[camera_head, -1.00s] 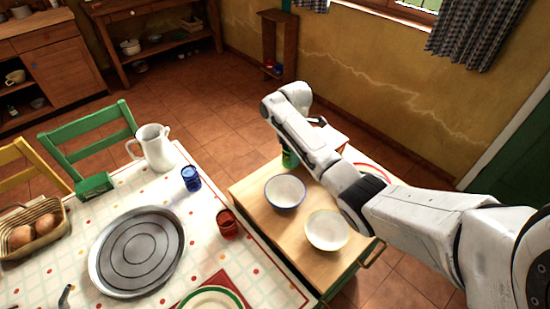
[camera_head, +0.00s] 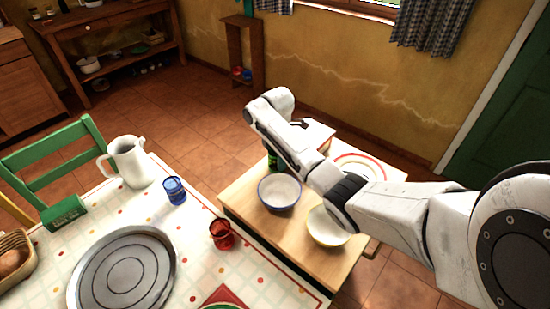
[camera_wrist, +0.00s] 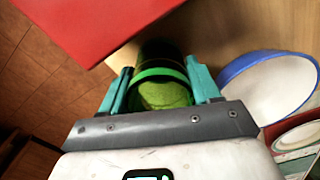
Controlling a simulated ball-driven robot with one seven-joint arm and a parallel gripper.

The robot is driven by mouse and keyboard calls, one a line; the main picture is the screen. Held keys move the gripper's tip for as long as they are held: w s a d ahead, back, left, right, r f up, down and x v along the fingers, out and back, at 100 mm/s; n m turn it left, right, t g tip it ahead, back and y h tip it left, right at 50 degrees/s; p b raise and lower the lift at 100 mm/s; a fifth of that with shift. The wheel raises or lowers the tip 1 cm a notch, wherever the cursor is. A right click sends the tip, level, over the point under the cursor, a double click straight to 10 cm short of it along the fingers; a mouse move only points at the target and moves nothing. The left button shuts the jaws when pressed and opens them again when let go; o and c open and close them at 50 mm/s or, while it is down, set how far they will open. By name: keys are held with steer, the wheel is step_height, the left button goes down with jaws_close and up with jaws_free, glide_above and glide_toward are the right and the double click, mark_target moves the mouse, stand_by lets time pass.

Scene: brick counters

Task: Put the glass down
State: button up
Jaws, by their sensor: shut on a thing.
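A green glass (camera_wrist: 163,82) is between the teal fingers of my gripper (camera_wrist: 163,88) in the wrist view. The fingers are shut on its sides, and the wooden top of the small counter (camera_wrist: 208,35) lies behind it. In the head view, a bit of the green glass (camera_head: 273,160) shows below my wrist, at the far left edge of the wooden counter (camera_head: 248,203). My arm hides most of the glass and the fingers there. Whether the glass touches the wood cannot be told.
A blue-rimmed bowl (camera_head: 280,191) and a yellow-rimmed bowl (camera_head: 328,228) stand on the counter, with a red-rimmed plate (camera_head: 360,167) behind my arm. A red item (camera_wrist: 95,20) lies close to the glass. The tiled table at left holds a blue glass (camera_head: 174,190), red glass (camera_head: 222,233) and white jug (camera_head: 129,162).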

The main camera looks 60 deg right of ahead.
steer(key=shift+f, duration=0.1)
steer(key=o, duration=1.1)
steer(key=shift+o, duration=0.2)
step_height(320, 180, up, 12)
steer(key=p, duration=0.2)
